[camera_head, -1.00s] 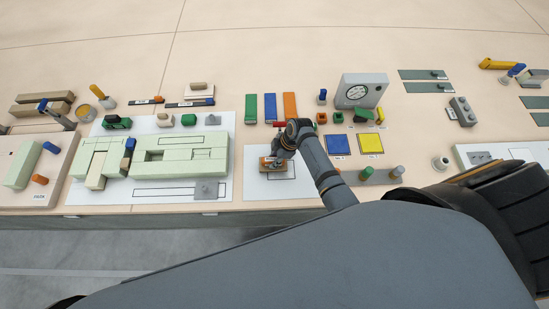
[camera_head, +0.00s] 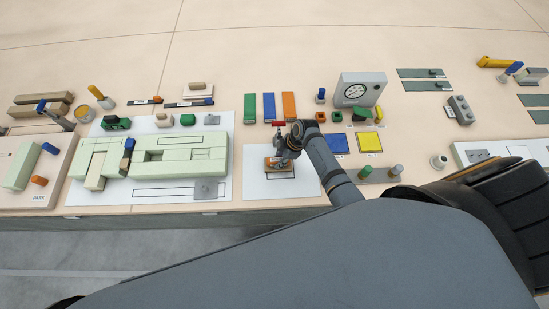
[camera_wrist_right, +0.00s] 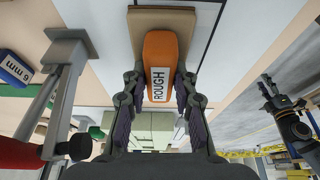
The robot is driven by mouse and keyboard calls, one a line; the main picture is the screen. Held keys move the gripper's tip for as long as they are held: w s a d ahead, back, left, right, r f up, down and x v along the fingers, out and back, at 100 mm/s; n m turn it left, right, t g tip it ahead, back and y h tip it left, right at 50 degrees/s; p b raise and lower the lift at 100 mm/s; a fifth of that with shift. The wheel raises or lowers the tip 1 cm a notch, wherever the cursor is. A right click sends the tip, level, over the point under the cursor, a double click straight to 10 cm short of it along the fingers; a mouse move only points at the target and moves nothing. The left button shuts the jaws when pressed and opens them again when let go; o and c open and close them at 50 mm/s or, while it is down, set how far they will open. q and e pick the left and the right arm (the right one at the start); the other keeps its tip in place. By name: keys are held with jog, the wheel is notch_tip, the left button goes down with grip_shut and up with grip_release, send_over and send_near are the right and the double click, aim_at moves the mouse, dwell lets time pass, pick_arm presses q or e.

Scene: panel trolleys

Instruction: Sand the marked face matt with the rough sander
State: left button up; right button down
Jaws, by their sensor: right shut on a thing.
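The rough sander (camera_wrist_right: 160,60) is orange on a flat tan pad, with a label reading ROUGH, in the right wrist view. My right gripper (camera_wrist_right: 156,88) is shut on its orange body. In the head view the right gripper (camera_head: 277,160) holds the sander over a white panel (camera_head: 257,189) with a dark outline. The arm and sander partly cover this outline. I cannot tell whether the pad touches the panel.
A pale green block assembly (camera_head: 180,163) stands left of the white panel. A red-handled clamp (camera_head: 278,124) stands just behind the sander. Green, blue and orange strips (camera_head: 269,107) lie behind it. Blue and yellow squares (camera_head: 369,142) and a grey gauge box (camera_head: 360,91) are to the right.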

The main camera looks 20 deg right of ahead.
jog(key=shift+s+d+r+p, duration=0.1)
jog(key=shift+s+d+p, duration=0.15)
jog(key=shift+d, duration=0.7)
jog(key=shift+s+d+r+p, duration=0.1)
jog(key=shift+s+d+p, duration=0.15)
jog(key=shift+d, duration=0.65)
jog(key=shift+s+a+p, duration=0.3)
jog(key=shift+s+p, duration=0.4)
jog(key=shift+s, duration=0.15)
jog(key=shift+s+a+p, duration=0.2)
jog(key=shift+s+p, duration=0.2)
jog(key=shift+s, duration=0.3)
jog(key=shift+s+f, duration=0.1)
jog(key=shift+f, duration=0.05)
jog(key=shift+a, duration=0.1)
